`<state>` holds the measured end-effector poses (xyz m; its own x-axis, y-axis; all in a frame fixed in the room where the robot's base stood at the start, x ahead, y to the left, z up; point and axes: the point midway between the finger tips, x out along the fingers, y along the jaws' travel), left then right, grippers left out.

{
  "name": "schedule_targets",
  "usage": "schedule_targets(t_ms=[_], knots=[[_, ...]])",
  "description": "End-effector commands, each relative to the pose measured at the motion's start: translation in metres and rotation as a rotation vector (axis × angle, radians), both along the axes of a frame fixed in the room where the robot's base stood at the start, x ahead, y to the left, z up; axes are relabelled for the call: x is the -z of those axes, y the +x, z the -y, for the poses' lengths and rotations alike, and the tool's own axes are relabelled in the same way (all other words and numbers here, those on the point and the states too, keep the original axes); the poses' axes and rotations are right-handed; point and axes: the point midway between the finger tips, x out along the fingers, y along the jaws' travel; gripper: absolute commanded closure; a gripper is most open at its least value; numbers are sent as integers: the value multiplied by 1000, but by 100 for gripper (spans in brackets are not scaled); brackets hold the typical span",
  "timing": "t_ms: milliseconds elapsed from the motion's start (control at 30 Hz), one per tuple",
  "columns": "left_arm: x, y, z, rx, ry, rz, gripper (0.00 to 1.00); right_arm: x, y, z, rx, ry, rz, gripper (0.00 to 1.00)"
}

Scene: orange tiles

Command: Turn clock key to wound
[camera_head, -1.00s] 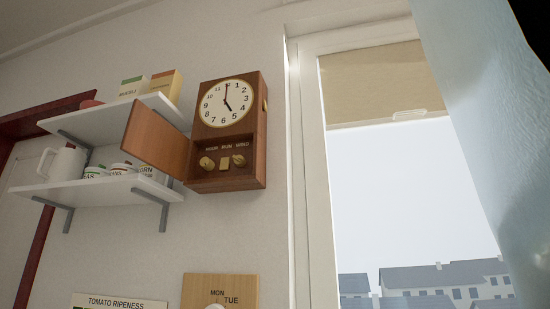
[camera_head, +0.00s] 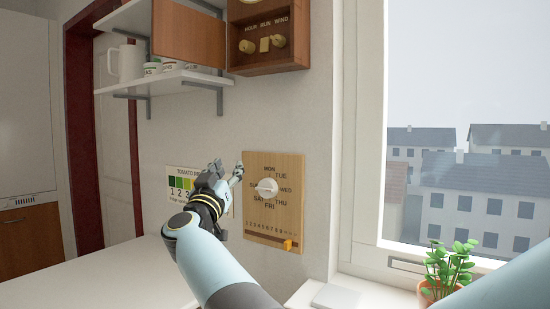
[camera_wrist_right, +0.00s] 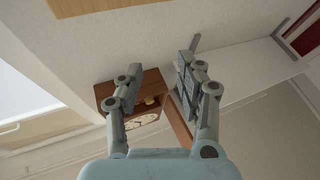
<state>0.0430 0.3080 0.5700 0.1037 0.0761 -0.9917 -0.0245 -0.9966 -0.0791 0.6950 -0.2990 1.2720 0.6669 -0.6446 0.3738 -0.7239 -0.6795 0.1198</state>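The wooden wall clock (camera_head: 290,60) is cut off by the top edge of the head view; only its lower part shows. Its door (camera_head: 182,36) hangs open to the left. Inside, a brass knob (camera_head: 248,46) sits under HOUR, a small switch piece (camera_head: 265,44) under RUN, and the brass key (camera_head: 279,41) under WIND. My right gripper (camera_head: 226,172) is below the clock, apart from it, its fingers spread and empty. In the right wrist view the fingers (camera_wrist_right: 158,82) are apart, with the clock (camera_wrist_right: 152,82) beyond them, upside down and partly hidden. My left gripper is not in view.
Shelves (camera_head: 165,80) with a jug (camera_head: 126,62) and tins stand left of the clock. A wooden calendar board (camera_head: 290,215) and a tomato chart (camera_head: 183,186) hang below. A potted plant (camera_head: 447,270) stands by the window at right. A white surface (camera_head: 125,275) lies at lower left.

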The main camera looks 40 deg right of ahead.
Motion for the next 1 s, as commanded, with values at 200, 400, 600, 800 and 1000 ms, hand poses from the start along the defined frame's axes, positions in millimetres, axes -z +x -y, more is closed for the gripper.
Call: schedule_targets(t_ms=[200,400,600,800,1000], knots=[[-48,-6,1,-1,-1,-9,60,-242,-42,24,297,278,77,63],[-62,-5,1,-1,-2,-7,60,-311,-66,21,316,432,-19,63],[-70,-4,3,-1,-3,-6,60,-316,-59,40,316,445,-41,63],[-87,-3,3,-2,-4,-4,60,-318,-42,77,316,442,-40,63],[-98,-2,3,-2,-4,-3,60,-317,-28,105,315,443,-39,63]])
